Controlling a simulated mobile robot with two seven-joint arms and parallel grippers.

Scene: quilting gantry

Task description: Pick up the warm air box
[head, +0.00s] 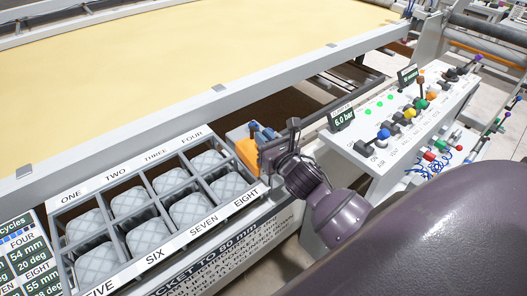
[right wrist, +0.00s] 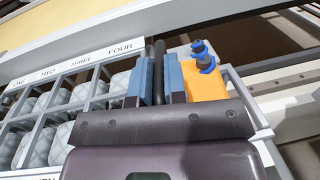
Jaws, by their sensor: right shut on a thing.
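My right gripper (head: 268,146) is beside the right end of the compartment rack. In the right wrist view the right gripper (right wrist: 160,85) has its two blue-padded fingers closed on a thin upright black bar (right wrist: 159,68). An orange box (right wrist: 205,88) with a blue fitting on top is just right of the fingers there; the orange box also shows in the head view (head: 247,151), partly hidden by the gripper. No label names the warm air box, and I cannot tell whether the black bar belongs to the orange box. My left gripper is out of view.
The grey rack (head: 172,231) holds several quilted pads in numbered compartments. A white control console (head: 385,158) with several coloured knobs stands to the right. The gantry's pale rail (head: 120,130) borders the yellow quilting bed (head: 170,60) behind.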

